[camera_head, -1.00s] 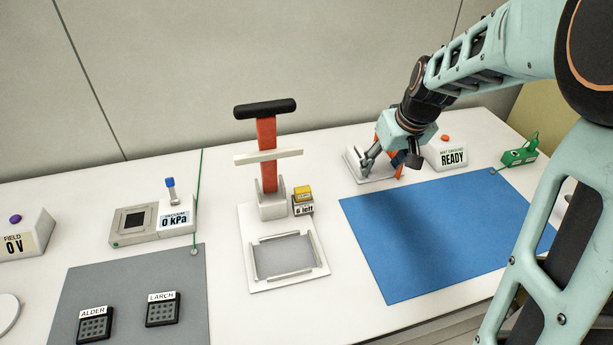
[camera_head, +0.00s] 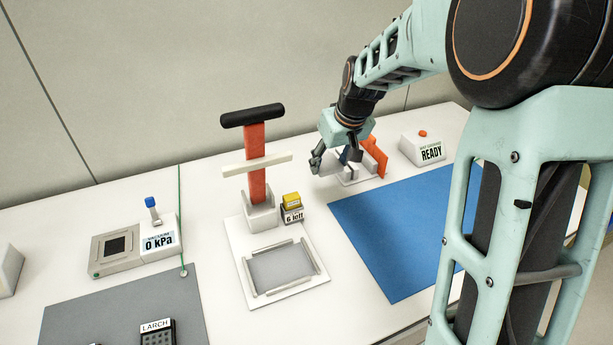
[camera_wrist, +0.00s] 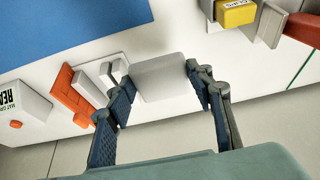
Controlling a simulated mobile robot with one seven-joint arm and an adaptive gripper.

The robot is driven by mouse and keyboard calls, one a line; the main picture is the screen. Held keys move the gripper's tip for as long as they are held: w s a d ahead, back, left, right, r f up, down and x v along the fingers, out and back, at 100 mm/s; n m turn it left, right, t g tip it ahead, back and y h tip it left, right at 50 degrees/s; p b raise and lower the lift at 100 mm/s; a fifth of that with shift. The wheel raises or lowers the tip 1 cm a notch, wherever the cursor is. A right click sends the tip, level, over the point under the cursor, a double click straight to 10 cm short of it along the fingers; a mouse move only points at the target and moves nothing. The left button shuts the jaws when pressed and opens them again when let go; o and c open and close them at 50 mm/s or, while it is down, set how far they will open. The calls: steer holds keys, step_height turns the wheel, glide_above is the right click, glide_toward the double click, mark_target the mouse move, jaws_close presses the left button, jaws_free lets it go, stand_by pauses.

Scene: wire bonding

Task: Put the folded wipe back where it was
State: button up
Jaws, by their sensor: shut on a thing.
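My gripper (camera_head: 334,160) is at the back of the bench, shut on a pale folded wipe. In the wrist view the wipe (camera_wrist: 162,78) shows as a flat whitish block between the two dark finger pads (camera_wrist: 158,95). The gripper is above and just left of a white-based stand with an orange upright (camera_head: 376,156). In the wrist view the orange part (camera_wrist: 73,92) and pale posts lie beside the left finger, below the held wipe.
A READY box (camera_head: 424,148) stands right of the orange stand. A blue mat (camera_head: 395,235) lies in front.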

steer(key=w+a+f, duration=0.1)
steer(key=w+a, duration=0.1)
steer(key=w, duration=0.1)
steer(key=shift+w+a+f, duration=0.1)
steer(key=shift+a+f, duration=0.15)
steer(key=shift+f, duration=0.15)
glide_above(306, 181)
steer(key=s, duration=0.2)
steer(key=f, duration=0.5)
steer(key=shift+w+d+f, duration=0.2)
steer(key=shift+d+f, duration=0.05)
steer(key=shift+d, duration=0.15)
steer(key=shift+w+a+f+b, duration=0.1)
steer(key=shift+f+b, duration=0.3)
steer(key=shift+f, duration=1.55)
steer(key=o, duration=1.1)
steer(key=shift+r, duration=0.1)
steer(key=shift+r+p, duration=0.3)
steer(key=shift+r, duration=0.15)
steer(key=v, duration=1.1)
steer(key=shift+s+r, duration=0.2)
steer(key=shift+s, duration=0.05)
steer(key=shift+r+p, duration=0.1)
steer(key=shift+p, duration=0.25)
